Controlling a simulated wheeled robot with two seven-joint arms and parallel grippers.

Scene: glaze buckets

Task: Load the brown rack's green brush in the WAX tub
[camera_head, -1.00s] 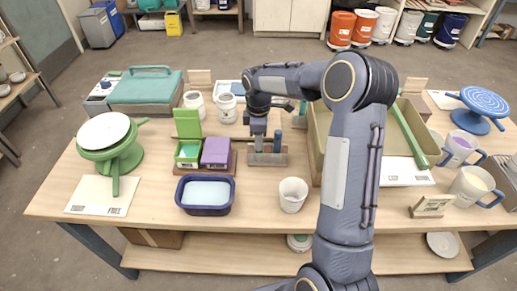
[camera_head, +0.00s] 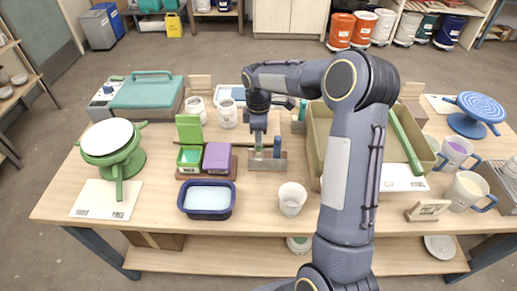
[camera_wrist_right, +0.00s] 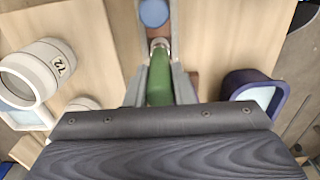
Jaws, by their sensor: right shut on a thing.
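My right gripper (camera_head: 259,133) is shut on the green brush (camera_head: 259,144) above the brown rack (camera_head: 268,162). In the right wrist view the green handle (camera_wrist_right: 159,82) lies between the two fingers, with a metal collar at its far end. Another brush with a blue-grey handle (camera_head: 277,147) stands at the right of the rack. I cannot tell whether the green brush's lower end is clear of the rack. A navy tub (camera_head: 207,214) with pale contents stands in front left of the rack; it also shows in the right wrist view (camera_wrist_right: 238,82). No WAX label is readable. My left gripper is out of view.
A green tub (camera_head: 189,158) and a purple block or tub (camera_head: 217,156) sit left of the rack. A white cup (camera_head: 292,199) stands in front right of it. A large olive tray (camera_head: 317,140) is to the right. Bare table lies between the rack and navy tub.

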